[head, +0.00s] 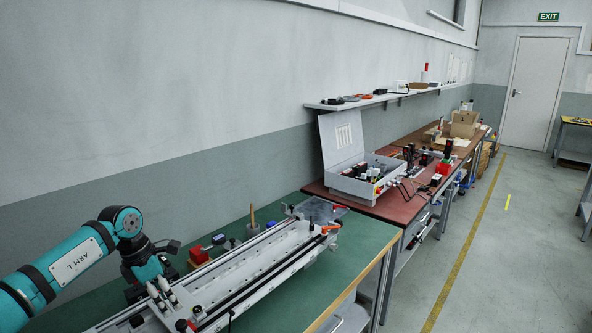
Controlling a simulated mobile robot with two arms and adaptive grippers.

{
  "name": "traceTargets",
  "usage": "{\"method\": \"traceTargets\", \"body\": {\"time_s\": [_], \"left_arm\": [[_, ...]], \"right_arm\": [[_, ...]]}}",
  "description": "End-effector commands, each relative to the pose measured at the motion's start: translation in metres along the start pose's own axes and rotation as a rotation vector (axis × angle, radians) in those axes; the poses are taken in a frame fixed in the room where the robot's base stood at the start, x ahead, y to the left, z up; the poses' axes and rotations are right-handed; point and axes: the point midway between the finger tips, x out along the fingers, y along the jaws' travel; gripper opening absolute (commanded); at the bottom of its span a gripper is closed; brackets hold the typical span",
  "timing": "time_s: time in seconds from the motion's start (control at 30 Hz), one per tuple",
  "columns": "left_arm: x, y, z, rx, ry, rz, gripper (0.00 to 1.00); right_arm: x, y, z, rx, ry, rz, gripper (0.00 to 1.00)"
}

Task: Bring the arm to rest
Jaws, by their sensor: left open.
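My left arm, teal and black and marked "ARM L", comes in from the left in the head view and bends down at its wrist. My left gripper (136,292) is dark, small and partly hidden behind the near end of the gantry. It is open; I see nothing held in it, though its fingertips are hard to make out. The white gantry rail (262,268) lies along the green table (352,250), just right of the gripper. I cannot tell whether the gripper touches it. My right gripper is out of view.
An open grey case (352,187) with tools sits on the red-brown table beyond. A shelf (385,98) runs along the wall. The floor (490,270) at right is clear.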

Motion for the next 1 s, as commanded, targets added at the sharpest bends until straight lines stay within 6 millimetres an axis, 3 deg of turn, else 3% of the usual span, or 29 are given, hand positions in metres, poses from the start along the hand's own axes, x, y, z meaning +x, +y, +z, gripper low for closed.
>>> {"method": "traceTargets", "body": {"time_s": [0.17,0.27,0.37,0.43,0.5,0.6,0.67,0.77,0.87,1.0], "left_arm": [[0.034,-0.036,0.049,0.020,-0.175,-0.067,0.44],[0.053,-0.069,0.086,0.013,-0.326,-0.131,0.44],[0.068,-0.119,0.135,-0.039,-0.544,-0.241,0.44],[0.067,-0.160,0.172,-0.130,-0.740,-0.352,0.44],[0.051,-0.195,0.203,-0.284,-0.955,-0.483,0.44],[0.020,-0.215,0.222,-0.585,-1.219,-0.661,0.44],[0.004,-0.213,0.220,-0.805,-1.348,-0.758,0.44],[-0.007,-0.194,0.194,-1.231,-1.506,-0.890,0.44],[0.007,-0.171,0.143,-1.713,-1.580,-0.967,0.44],[0.057,-0.165,0.050,-2.402,-1.532,-0.952,0.44]], "right_arm": [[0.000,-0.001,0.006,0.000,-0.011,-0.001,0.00],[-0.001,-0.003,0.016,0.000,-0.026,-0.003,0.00],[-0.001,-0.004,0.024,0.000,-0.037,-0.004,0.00],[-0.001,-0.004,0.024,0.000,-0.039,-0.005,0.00],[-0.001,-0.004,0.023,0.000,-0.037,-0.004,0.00],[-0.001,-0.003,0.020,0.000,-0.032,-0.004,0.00],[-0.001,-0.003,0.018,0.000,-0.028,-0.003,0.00],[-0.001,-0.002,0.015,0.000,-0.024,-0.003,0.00],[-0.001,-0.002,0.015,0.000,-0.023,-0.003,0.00],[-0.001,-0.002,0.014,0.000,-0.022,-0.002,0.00]]}}
